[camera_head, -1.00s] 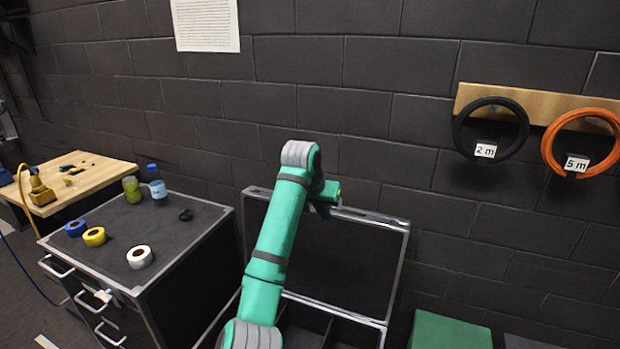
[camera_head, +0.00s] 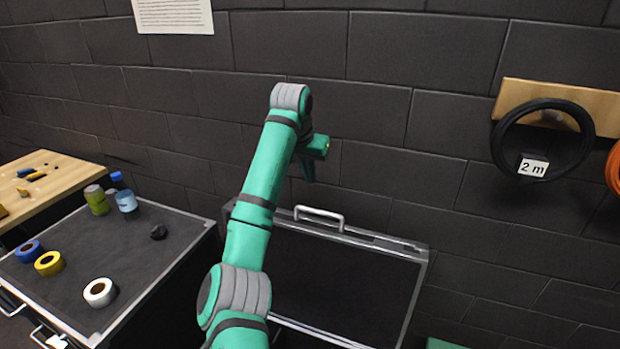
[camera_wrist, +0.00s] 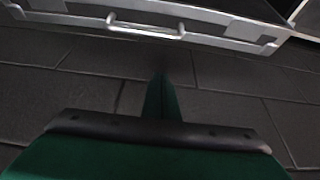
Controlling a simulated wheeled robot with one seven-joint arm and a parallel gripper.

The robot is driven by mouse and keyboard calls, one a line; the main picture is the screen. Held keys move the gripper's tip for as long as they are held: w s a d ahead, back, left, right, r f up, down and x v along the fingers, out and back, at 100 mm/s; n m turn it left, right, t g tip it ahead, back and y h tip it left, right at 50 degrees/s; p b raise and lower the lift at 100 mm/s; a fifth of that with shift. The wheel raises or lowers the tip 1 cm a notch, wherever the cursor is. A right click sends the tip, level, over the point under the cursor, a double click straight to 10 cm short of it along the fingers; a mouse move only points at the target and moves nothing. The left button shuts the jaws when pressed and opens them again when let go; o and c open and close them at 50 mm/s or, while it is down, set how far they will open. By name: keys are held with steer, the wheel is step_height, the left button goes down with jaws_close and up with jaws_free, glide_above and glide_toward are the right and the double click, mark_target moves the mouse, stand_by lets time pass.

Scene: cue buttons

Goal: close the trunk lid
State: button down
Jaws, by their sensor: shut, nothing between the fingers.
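The trunk lid (camera_head: 335,285) stands open and upright in the head view, with its dark inner face toward me and a silver rim. A silver handle (camera_head: 318,217) sits on its top edge. The handle (camera_wrist: 146,28) also shows in the wrist view, above the fingers. My gripper (camera_head: 308,172) is above and behind the lid's top edge, at the wall side, apart from the handle. In the wrist view the gripper fingers (camera_wrist: 161,85) appear as one closed green wedge, with nothing held. My arm hides part of the lid's left side and the trunk's body.
A black-topped drawer cabinet (camera_head: 135,255) stands left of the trunk, with tape rolls and bottles on it. The dark brick wall (camera_head: 400,110) is close behind the lid. A black cable coil (camera_head: 540,140) hangs at right.

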glide_above(308, 219)
steer(key=w+d, duration=0.1)
steer(key=w, duration=0.3)
steer(key=f, duration=0.7)
steer(key=shift+s+d+f, duration=0.2)
steer(key=shift+f, duration=0.1)
steer(key=shift+s+a+f, duration=0.1)
steer(key=shift+s+a, duration=0.3)
steer(key=shift+s, duration=0.5)
steer(key=shift+s+a, duration=0.35)
steer(key=shift+s, duration=0.5)
